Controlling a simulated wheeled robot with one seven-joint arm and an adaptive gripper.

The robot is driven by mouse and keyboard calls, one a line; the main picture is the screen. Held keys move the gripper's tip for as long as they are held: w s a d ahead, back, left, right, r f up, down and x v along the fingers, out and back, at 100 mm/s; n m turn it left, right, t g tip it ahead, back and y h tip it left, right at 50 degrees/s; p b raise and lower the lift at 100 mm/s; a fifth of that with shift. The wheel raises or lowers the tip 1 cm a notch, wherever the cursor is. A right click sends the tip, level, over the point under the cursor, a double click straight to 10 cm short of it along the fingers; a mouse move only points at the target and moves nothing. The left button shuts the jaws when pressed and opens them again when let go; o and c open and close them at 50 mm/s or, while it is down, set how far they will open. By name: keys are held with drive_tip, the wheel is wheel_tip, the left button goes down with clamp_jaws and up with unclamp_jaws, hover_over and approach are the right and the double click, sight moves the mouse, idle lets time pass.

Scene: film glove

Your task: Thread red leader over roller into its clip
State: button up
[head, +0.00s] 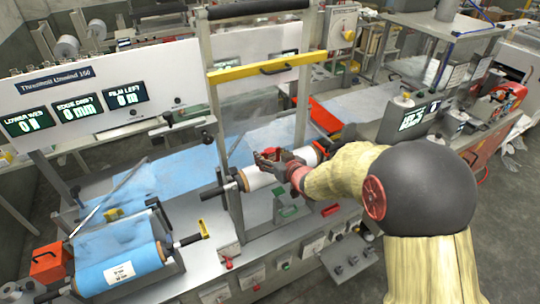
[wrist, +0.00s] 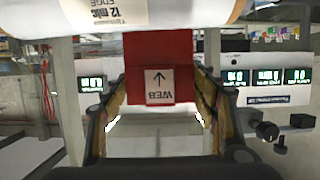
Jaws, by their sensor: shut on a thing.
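The red leader (wrist: 160,55), with a white label marked "WEB" and an arrow, lies between the two fingers of my gripper (wrist: 158,112) in the wrist view. The fingers are shut on it. In the head view my gripper (head: 264,160) is at the white roll (head: 258,178) inside the upright frame, and only a little red shows there. A white roll with an orange edge (wrist: 150,12) crosses the top of the wrist view, partly covering the leader's upper end. I cannot make out the clip in either view.
A yellow bar (head: 265,67) crosses the frame above my gripper. A roll of blue film (head: 120,258) sits at front left, with blue film across the bench. A display panel (head: 100,95) stands at left. A red tray (head: 325,115) lies behind the frame.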

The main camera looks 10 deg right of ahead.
drive_tip(key=shift+s+d+r+p, duration=0.25)
drive_tip(key=shift+s+r+p, duration=0.3)
drive_tip(key=shift+s+r, duration=0.2)
drive_tip(key=shift+s+d+r+p, duration=0.25)
drive_tip(key=shift+s+r+p, duration=0.3)
drive_tip(key=shift+s, duration=0.3)
drive_tip(key=shift+s+d+r+p, duration=0.25)
drive_tip(key=shift+s+r+p, duration=0.25)
drive_tip(key=shift+s+r, duration=0.3)
drive_tip(key=shift+f, duration=0.1)
